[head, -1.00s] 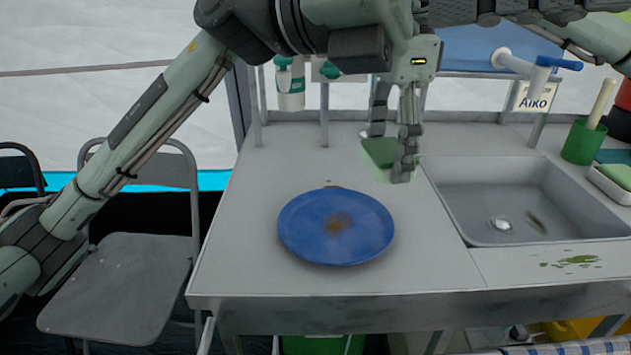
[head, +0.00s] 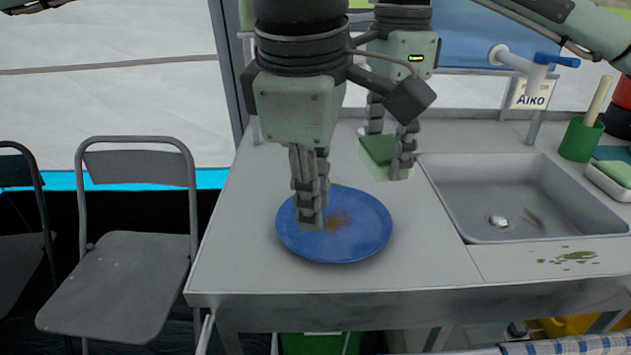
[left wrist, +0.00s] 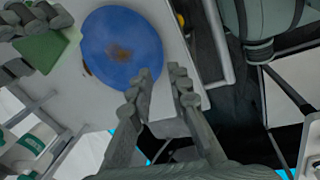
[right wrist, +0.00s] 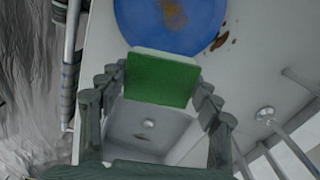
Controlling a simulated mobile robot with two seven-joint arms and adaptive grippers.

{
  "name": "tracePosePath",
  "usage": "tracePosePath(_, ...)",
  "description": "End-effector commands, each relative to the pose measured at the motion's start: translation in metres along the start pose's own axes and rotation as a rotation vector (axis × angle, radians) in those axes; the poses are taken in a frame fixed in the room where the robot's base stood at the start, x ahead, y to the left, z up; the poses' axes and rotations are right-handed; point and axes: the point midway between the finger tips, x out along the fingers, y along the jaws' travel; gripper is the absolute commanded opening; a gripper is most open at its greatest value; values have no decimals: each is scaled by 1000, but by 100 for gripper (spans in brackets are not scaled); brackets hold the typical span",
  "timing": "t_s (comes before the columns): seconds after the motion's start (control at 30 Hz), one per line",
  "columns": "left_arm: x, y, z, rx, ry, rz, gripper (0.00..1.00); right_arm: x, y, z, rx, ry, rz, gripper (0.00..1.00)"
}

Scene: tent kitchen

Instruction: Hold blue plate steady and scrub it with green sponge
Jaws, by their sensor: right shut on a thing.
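The blue plate (head: 350,245) lies on the counter with a brown stain near its middle; it also shows in the left wrist view (left wrist: 112,30) and the right wrist view (right wrist: 200,22). My left gripper (head: 311,222) points down over the plate's left part. In the left wrist view its fingers (left wrist: 160,80) are apart and empty, one overlapping the plate's edge and one outside it. I cannot tell whether they touch it. My right gripper (head: 391,158) is shut on the green sponge (head: 380,150), behind and right of the plate. The sponge also shows in the right wrist view (right wrist: 162,80).
A sink (head: 520,200) with a tap (head: 535,68) is right of the plate. Green spots (head: 570,258) mark the counter in front of it. A green cup (head: 582,138) and a sponge in a white dish (head: 608,182) stand far right. A grey chair (head: 120,270) stands left.

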Motion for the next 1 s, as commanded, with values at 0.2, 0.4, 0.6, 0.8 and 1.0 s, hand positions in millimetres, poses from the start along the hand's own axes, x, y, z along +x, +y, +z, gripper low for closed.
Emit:
tracePosePath(0.2,43,-2,0,2,-2,-4,18,0,0,0,0,0,0,40)
tracePosePath(0.4,76,-1,1,1,-3,-4,18,0,0,0,0,0,0,40)
tracePosePath(0.6,93,-1,1,1,-4,-2,18,0,0,0,0,0,0,40)
tracePosePath(0.8,97,-1,1,1,-4,-1,18,0,0,0,0,0,0,40)
tracePosePath(1.0,96,-1,1,1,-4,-1,10,0,0,0,0,0,0,40)
